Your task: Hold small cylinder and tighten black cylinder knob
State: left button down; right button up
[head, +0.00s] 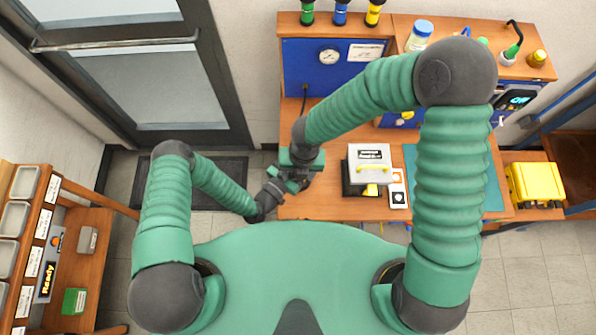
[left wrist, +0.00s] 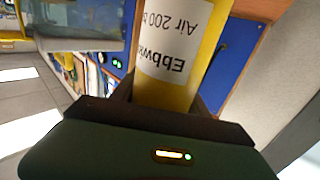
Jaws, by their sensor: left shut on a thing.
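My left gripper (head: 280,188) is at the left end of the wooden bench. In the left wrist view its jaws (left wrist: 165,100) are shut on a small yellow cylinder (left wrist: 170,60) with a white label. The label reads "Air 200" and appears upside down. My right gripper (head: 299,174) is right beside the left one, pointing down over the bench edge. Its fingers and anything between them are hidden by its own wrist and the left gripper. The black cylinder knob cannot be made out in either view.
The wooden bench (head: 320,208) carries a grey box with a yellow handle (head: 370,168) and a teal mat (head: 493,190). A blue panel with a gauge (head: 329,57) stands behind. Small coloured cylinders stand on the top shelf. A yellow case (head: 535,184) is at right.

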jog(key=shift+f, duration=0.15)
grip_shut()
